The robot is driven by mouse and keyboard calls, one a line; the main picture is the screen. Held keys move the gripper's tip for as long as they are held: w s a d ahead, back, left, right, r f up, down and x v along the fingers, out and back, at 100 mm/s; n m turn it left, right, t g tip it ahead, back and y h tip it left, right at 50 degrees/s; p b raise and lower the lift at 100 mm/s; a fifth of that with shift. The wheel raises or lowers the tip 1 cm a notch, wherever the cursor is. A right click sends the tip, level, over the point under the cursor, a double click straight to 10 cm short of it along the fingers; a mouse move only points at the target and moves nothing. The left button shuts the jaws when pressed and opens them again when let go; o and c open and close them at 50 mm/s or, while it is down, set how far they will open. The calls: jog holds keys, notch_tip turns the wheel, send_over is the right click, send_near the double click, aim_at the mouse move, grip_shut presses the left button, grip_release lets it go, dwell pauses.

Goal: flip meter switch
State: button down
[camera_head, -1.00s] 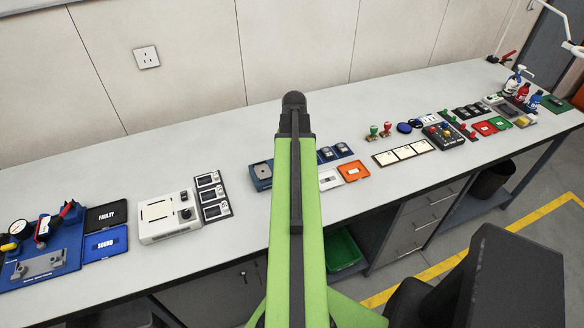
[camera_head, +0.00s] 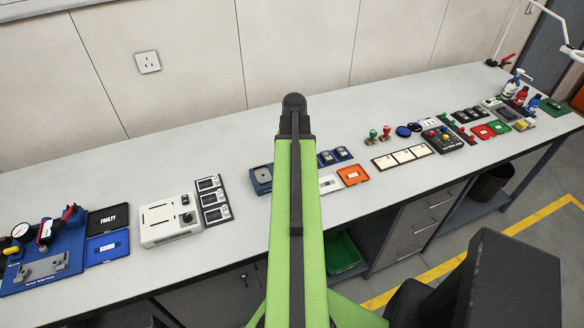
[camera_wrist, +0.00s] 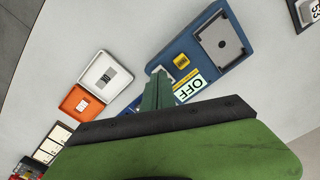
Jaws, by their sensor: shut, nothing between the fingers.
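A blue unit (camera_wrist: 215,60) lies on the bench in the wrist view, with a grey plate, a small yellow part (camera_wrist: 181,62) and a white OFF label (camera_wrist: 190,89). A switch lever cannot be made out clearly; my fingers cover part of the unit. My gripper (camera_wrist: 158,82) is shut and empty, its tip over or near the unit's lower left part beside the label. Whether it touches is unclear. In the head view the blue unit (camera_head: 261,179) shows partly left of my arm, which hides the rest and my fingertips.
White tray (camera_wrist: 105,77) and orange tray (camera_wrist: 82,103) lie left of the unit in the wrist view. In the head view, a white box with a knob (camera_head: 158,236) and a black panel of displays (camera_head: 226,213) stand left. Clear bench lies behind.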

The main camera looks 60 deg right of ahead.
notch_tip(320, 180, up, 5)
jog(key=p, duration=0.4)
jog(key=shift+f, duration=0.1)
